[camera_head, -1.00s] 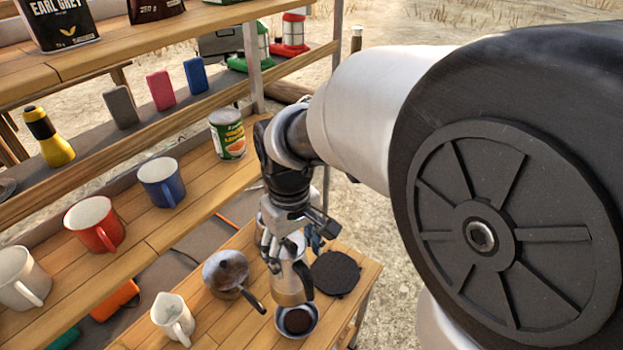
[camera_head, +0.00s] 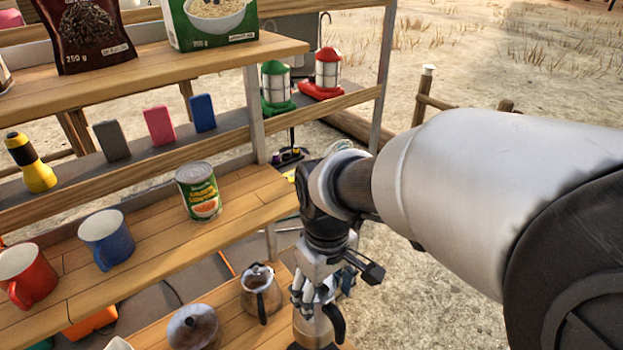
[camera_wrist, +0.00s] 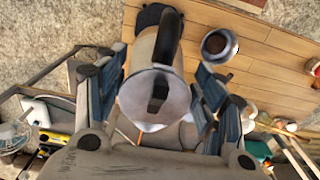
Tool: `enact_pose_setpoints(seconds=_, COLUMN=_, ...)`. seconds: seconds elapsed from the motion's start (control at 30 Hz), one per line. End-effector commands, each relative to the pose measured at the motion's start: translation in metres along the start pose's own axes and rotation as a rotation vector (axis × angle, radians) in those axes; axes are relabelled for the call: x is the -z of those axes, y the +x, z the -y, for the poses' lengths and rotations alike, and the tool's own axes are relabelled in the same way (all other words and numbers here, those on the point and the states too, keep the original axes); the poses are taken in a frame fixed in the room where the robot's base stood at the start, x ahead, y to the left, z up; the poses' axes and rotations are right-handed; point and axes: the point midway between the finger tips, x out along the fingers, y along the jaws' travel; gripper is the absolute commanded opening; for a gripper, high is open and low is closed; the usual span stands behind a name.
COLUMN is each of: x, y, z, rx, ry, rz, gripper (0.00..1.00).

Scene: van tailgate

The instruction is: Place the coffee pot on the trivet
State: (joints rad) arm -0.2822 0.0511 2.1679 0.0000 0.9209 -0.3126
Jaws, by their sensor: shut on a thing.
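My gripper (camera_head: 312,292) is shut on the coffee pot (camera_head: 309,328), a pale metal pot with a black handle. It hangs lid toward the wrist camera, so the wrist view shows the pot (camera_wrist: 150,100) between the finger pads, its handle pointing to the top. The trivet (camera_wrist: 150,16) is a dark round pad on the wooden table, just past the pot in the wrist view. In the head view only a dark sliver of the trivet (camera_head: 308,346) shows below the pot. The gap between pot and trivet cannot be told.
A cup with brown contents (camera_wrist: 219,45) is right of the pot in the wrist view. Shelves with a can (camera_head: 198,190) and blue mug (camera_head: 105,240) stand left.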

Motion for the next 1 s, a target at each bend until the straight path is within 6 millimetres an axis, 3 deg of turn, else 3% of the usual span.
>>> enact_pose_setpoints(seconds=0.2, x=-0.001, y=0.058, z=0.001, rx=0.002, ry=0.0, rz=0.005, gripper=0.04)
enact_pose_setpoints(seconds=0.5, x=-0.001, y=0.127, z=0.0, rx=0.002, ry=0.001, rz=0.005, gripper=0.04)
enact_pose_setpoints(seconds=0.83, x=0.0, y=0.152, z=0.0, rx=0.0, ry=0.001, rz=0.001, gripper=0.04)
enact_pose_setpoints(seconds=1.0, x=-0.001, y=0.177, z=0.0, rx=0.001, ry=0.001, rz=0.003, gripper=0.04)
